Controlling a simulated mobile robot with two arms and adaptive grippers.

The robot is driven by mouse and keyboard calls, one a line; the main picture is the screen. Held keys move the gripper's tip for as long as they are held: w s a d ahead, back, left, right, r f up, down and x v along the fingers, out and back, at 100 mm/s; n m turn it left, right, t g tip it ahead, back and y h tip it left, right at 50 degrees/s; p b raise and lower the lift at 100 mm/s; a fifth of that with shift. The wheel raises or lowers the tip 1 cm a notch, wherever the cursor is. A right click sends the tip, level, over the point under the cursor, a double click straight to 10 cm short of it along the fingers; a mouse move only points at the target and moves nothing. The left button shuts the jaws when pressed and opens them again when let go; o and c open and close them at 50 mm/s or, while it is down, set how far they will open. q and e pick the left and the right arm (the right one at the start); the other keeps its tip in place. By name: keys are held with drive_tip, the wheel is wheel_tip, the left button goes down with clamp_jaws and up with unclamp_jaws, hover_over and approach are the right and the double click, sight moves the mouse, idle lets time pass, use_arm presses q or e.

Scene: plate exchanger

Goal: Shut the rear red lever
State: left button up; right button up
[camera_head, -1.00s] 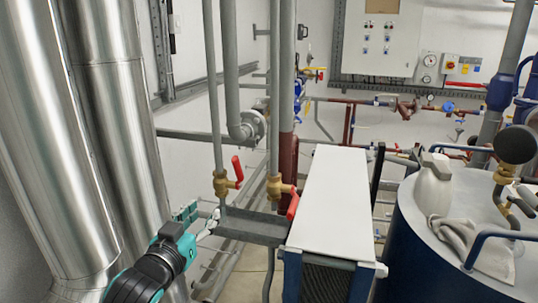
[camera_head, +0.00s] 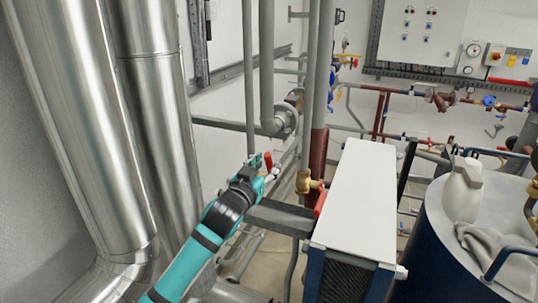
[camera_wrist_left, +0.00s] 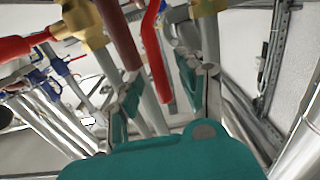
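The rear red lever (camera_head: 268,160) shows as a short red piece just beside my left gripper (camera_head: 266,178) in the head view. Its brass valve is mostly hidden there by the gripper. In the left wrist view the long red lever (camera_wrist_left: 155,55) runs between the two spread fingers of my left gripper (camera_wrist_left: 157,90), with a gap visible to each. A brass valve body (camera_wrist_left: 208,7) is at the top edge. The front red lever (camera_head: 320,203) hangs angled from its brass valve (camera_head: 305,183), to the right of the gripper. My right gripper is not in view.
A white-topped plate exchanger (camera_head: 356,200) stands right of the valves. A grey beam (camera_head: 280,217) crosses below them. Vertical grey pipes (camera_head: 249,80) rise close to the gripper. Large shiny ducts (camera_head: 150,130) fill the left. A blue tank (camera_head: 432,262) stands at the right.

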use_arm(q)
drive_tip(key=shift+x, duration=1.1)
clamp_jaws()
